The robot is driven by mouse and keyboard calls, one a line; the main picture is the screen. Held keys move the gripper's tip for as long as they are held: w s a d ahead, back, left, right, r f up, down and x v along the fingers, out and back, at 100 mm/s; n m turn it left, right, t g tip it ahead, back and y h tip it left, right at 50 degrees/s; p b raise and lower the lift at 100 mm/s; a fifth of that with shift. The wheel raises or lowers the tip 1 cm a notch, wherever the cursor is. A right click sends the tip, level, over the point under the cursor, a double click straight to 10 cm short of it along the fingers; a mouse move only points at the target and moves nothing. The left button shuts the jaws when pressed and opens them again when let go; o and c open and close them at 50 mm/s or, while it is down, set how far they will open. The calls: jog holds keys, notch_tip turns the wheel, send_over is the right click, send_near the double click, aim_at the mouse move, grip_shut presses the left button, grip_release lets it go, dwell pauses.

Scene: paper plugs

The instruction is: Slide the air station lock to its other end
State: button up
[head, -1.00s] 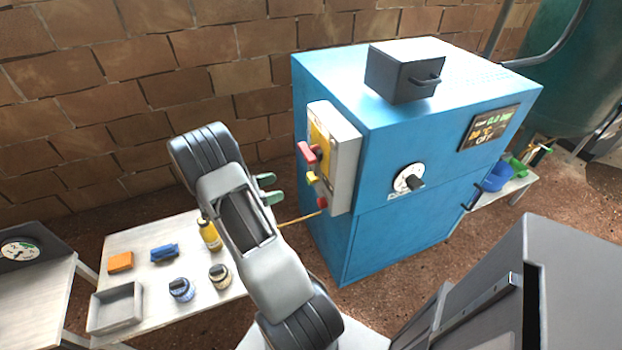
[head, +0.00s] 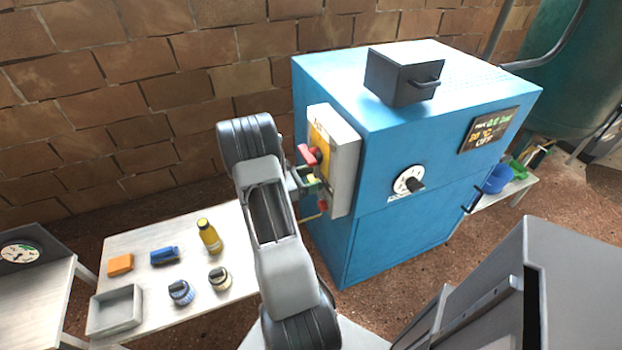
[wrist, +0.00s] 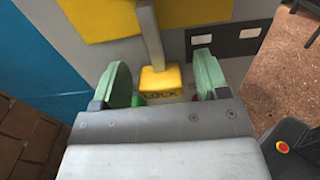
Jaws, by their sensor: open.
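The air station is the grey panel box (head: 345,165) with a yellow plate on the left side of the blue cabinet. It carries a red handle (head: 308,154) near its top. Its lock is a small yellow block marked LOCK (wrist: 160,82), seen in the wrist view below a grey bar. My gripper (wrist: 165,85) is open, with one green finger on each side of the lock and visible gaps to it. In the head view my arm hides part of the panel's lower left, and the lock (head: 312,179) shows only in part.
The blue cabinet (head: 400,225) stands right of my gripper, with a dark drawer box (head: 403,75) on top. A white table (head: 150,247) at left holds a yellow bottle (head: 209,236), a grey tray (head: 114,310) and several small items. A brick wall is behind.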

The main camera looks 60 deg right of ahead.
jog(key=shift+c, duration=0.5)
grip_shut()
notch_tip(320, 180, up, 3)
jog(key=shift+p, duration=1.1)
jog(key=shift+f, duration=0.1)
